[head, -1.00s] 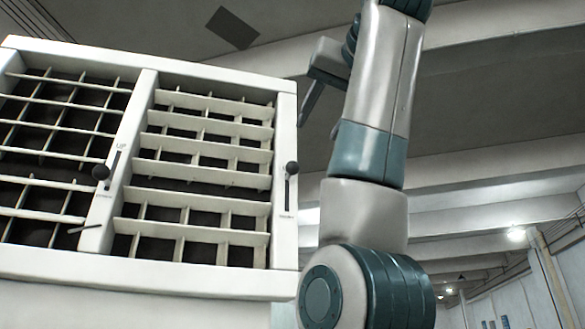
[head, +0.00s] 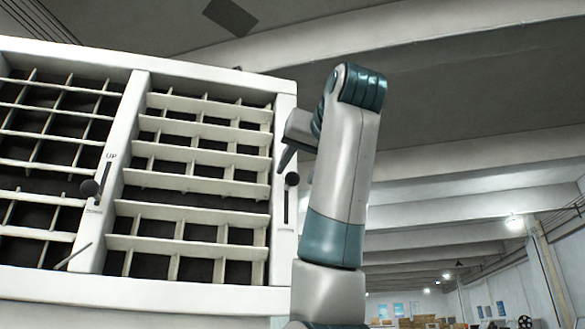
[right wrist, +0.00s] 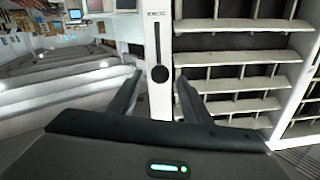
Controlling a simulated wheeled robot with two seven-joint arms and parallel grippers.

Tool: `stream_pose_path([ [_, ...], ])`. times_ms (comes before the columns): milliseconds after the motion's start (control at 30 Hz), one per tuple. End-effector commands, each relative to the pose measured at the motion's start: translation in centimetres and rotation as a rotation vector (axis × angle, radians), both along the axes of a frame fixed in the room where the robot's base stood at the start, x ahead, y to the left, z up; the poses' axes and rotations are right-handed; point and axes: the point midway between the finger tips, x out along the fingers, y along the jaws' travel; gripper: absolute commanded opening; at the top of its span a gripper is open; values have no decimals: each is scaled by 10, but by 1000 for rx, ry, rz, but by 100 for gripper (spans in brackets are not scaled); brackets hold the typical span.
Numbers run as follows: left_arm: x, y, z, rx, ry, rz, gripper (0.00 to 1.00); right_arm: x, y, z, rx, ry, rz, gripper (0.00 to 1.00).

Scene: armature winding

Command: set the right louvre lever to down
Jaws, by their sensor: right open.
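The right louvre lever is a black knob (head: 292,179) on the white right post of the louvre frame. It sits at the top of its vertical slot. My right gripper (head: 285,160) is open, just in front of this post near the knob. In the right wrist view, the knob (right wrist: 160,74) shows between the two open fingertips (right wrist: 159,82), and the slot runs away from it toward the top of the picture. I cannot tell whether a finger touches it. My left gripper is not in view.
Slatted louvres (head: 195,167) fill the frame. Open room lies right of my right arm.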

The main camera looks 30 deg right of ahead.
Motion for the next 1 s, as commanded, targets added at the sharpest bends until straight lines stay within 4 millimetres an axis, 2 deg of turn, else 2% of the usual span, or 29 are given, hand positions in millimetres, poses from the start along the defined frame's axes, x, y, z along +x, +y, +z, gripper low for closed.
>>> stream_pose_path([
  [33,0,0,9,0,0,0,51,9,-3,4,1,2,-1,44],
  [300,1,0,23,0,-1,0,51,39,-12,1,2,2,-1,44],
  [733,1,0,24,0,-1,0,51,45,-13,0,1,-1,0,44],
  [767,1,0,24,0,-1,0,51,45,-13,0,1,0,-1,40],
  [933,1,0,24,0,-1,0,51,45,-13,0,1,0,-1,0],
  [1000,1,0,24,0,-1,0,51,45,-13,0,1,0,-1,0],
])
